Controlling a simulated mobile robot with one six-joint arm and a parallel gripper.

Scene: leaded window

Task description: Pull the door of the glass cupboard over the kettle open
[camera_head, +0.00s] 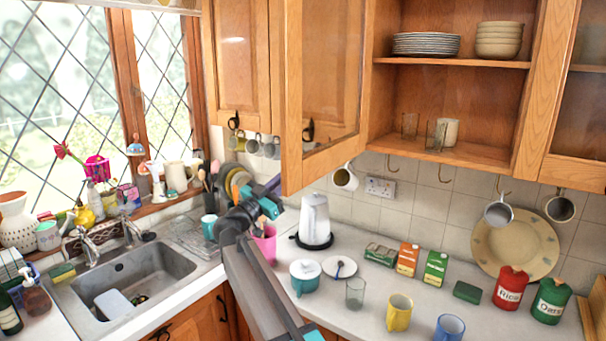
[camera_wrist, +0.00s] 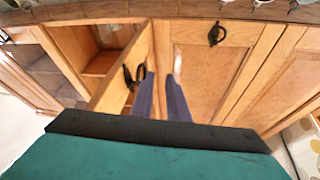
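The door (camera_wrist: 122,75) and handle (camera_wrist: 133,77) also show in the wrist view. My gripper (camera_head: 273,183) is beside the door's lower edge, on its left. In the wrist view my gripper (camera_wrist: 161,77) has its fingers apart with nothing between them, beside the handle; contact with the door cannot be told. The white kettle (camera_head: 314,218) stands on the counter below.
The open cupboard (camera_head: 480,95) holds plates (camera_head: 426,43), bowls (camera_head: 499,40) and glasses. A closed wooden door (camera_head: 240,60) is left of the open one. Mugs hang underneath. A sink (camera_head: 135,280) is at left.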

